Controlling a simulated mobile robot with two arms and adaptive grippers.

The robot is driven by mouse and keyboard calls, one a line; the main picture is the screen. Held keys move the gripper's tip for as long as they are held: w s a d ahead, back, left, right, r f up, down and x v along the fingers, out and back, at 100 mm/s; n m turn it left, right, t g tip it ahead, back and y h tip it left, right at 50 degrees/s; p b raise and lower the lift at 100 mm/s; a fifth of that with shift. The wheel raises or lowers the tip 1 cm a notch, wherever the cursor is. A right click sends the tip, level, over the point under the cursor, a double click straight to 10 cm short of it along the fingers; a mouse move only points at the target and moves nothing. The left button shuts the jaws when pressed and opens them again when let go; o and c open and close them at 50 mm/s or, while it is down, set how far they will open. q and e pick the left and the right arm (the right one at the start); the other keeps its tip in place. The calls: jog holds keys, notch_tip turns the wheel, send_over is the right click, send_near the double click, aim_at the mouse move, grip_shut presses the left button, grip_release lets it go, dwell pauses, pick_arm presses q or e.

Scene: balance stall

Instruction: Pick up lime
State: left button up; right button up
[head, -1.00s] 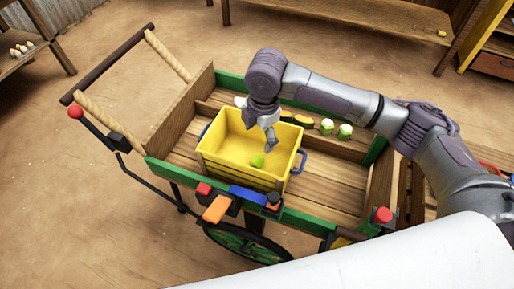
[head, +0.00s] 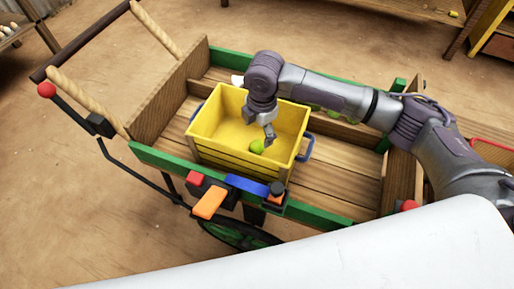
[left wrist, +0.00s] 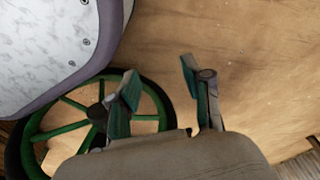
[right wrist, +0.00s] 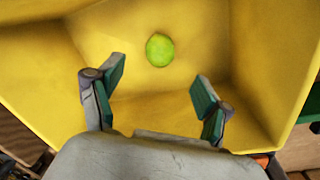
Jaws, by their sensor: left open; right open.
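The lime (head: 257,146) is a small green fruit lying on the floor of the yellow crate (head: 215,128). It also shows in the right wrist view (right wrist: 160,50), beyond the fingertips and roughly between their lines. My right gripper (head: 268,138) is open and empty, pointing down into the crate close to the lime. In the right wrist view its two fingers (right wrist: 158,82) stand apart and do not touch the lime. My left gripper (left wrist: 158,78) is open and empty, away from the crate, above bare ground near a green-spoked wheel. It is not visible in the head view.
The crate stands in a wooden cart (head: 335,185) with green rails. The crate walls surround my right gripper. Blue handles (head: 306,147) stick out at its sides. Red, orange and blue pieces (head: 248,185) sit along the cart's near rail. Green items behind my right arm are partly hidden.

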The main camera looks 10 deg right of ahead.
aim_at(257, 144)
notch_tip(257, 144, down, 4)
jog(key=shift+w+r+b, duration=0.1)
jog(key=shift+w+b, duration=0.05)
jog(key=shift+b, duration=0.15)
notch_tip(257, 144, down, 5)
jog(key=shift+w+a+r+b, duration=0.1)
jog(key=shift+a+r+b, duration=0.1)
jog(key=shift+b, duration=0.4)
jog(key=shift+f, duration=0.2)
pick_arm(q)
jog(key=w+r, duration=0.3)
jog(key=r, duration=0.3)
jog(key=shift+w+d+t, duration=0.2)
jog(key=shift+w+t, duration=0.1)
jog(key=shift+w, duration=0.05)
pick_arm(e)
jog(key=c, duration=1.3)
jog(key=shift+o, duration=0.2)
jog(key=shift+r, duration=0.15)
